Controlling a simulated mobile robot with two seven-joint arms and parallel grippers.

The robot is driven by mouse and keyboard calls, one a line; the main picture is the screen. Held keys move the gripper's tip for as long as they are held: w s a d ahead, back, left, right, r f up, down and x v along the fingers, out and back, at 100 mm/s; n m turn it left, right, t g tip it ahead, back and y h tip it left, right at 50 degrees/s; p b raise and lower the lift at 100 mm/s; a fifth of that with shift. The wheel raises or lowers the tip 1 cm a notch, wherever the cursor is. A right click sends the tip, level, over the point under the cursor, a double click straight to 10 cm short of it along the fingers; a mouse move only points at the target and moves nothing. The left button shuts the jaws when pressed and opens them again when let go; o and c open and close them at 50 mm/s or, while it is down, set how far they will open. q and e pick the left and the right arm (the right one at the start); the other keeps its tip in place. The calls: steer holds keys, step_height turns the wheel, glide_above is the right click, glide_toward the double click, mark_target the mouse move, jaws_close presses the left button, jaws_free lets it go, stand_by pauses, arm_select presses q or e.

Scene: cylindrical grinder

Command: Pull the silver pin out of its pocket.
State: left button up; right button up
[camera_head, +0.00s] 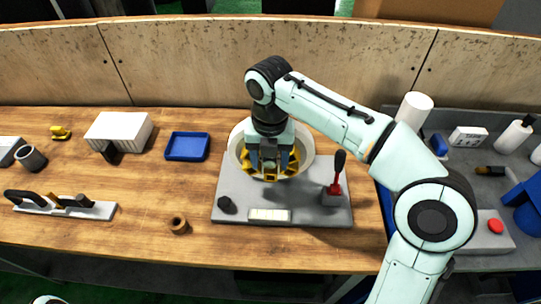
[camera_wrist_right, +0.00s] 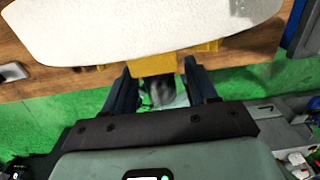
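My right gripper (camera_head: 270,165) points down into a round white bowl (camera_head: 305,150) that holds a yellow pocketed fixture (camera_head: 293,163). In the right wrist view its two dark fingers (camera_wrist_right: 160,68) stand apart, in front of a yellow block of the fixture (camera_wrist_right: 152,64). A grey, rounded thing (camera_wrist_right: 161,93), perhaps the silver pin, shows between the fingers, with a gap on each side. I cannot make out its pocket or how deep it sits; the gripper hides much of this in the head view.
The bowl stands on a grey base plate (camera_head: 300,212) with a red-and-black lever (camera_head: 336,180) and a dark knob (camera_head: 227,205). A blue tray (camera_head: 187,147), white ribbed box (camera_head: 118,130) and brown ring (camera_head: 179,225) lie left. Bare wood lies between them.

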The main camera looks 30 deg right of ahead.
jaws_close()
arm_select(q)
steer(key=shift+f, duration=0.1)
arm_select(e)
steer(key=shift+s+a, duration=0.1)
arm_select(q)
steer(key=shift+s+f+b, duration=0.4)
steer(key=shift+f+b, duration=0.35)
steer(key=shift+f, duration=0.05)
steer(key=shift+s+f+b, duration=0.35)
steer(key=shift+f+b, duration=0.4)
arm_select(e)
steer(key=shift+s+a, duration=0.45)
steer(key=shift+s, duration=0.3)
steer(key=shift+s+a, duration=0.45)
steer(key=shift+s, duration=0.35)
steer(key=shift+s+a, duration=0.45)
steer(key=shift+s, duration=0.3)
steer(key=shift+s+a, duration=0.15)
